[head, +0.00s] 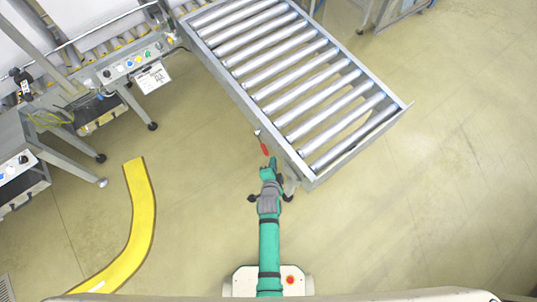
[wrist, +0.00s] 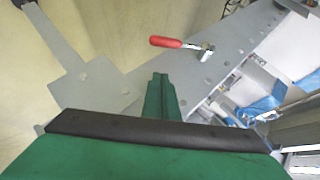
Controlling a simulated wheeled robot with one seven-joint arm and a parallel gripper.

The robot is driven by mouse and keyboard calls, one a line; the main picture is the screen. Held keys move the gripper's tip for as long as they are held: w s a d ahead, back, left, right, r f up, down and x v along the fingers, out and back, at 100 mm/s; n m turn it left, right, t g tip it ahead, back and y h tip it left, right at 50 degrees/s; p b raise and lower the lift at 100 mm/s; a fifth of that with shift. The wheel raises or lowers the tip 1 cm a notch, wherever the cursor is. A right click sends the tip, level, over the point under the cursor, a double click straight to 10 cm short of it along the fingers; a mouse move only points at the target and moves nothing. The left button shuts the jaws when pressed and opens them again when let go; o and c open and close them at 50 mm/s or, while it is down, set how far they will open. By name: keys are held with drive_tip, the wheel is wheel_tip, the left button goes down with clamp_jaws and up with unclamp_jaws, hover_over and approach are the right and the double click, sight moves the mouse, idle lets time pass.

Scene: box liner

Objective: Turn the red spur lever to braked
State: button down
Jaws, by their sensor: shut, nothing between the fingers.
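The red spur lever (head: 263,144) sits on the near left side of the roller conveyor (head: 296,80), its red grip close ahead of my gripper (head: 270,163). In the wrist view the red lever (wrist: 178,43) lies almost level in the picture, its red grip to the left and its metal pivot end to the right on the grey side rail (wrist: 140,20). My green gripper (wrist: 158,85) is shut and empty. Its tips point toward the lever and appear a little short of it; I cannot tell whether they touch.
A grey plate (wrist: 85,80) stands out left of the rail in the wrist view. A control panel with coloured buttons (head: 130,62) is at the upper left. A yellow curved floor strip (head: 140,215) lies at left. Floor to the right is clear.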

sight(268, 154)
drive_tip(key=shift+w+a+f, duration=0.4)
drive_tip(key=shift+w+f, duration=0.5)
drive_tip(key=shift+w, duration=0.15)
drive_tip(key=shift+w+a+f, duration=0.4)
drive_tip(key=shift+w+f, duration=0.45)
drive_tip(key=shift+w, duration=0.15)
drive_tip(key=shift+w+a+f, duration=0.4)
drive_tip(key=shift+w+f, duration=0.5)
drive_tip(key=shift+w, duration=0.15)
drive_tip(key=shift+d, duration=0.25)
drive_tip(key=shift+w+a, duration=0.15)
drive_tip(key=shift+f, duration=0.1)
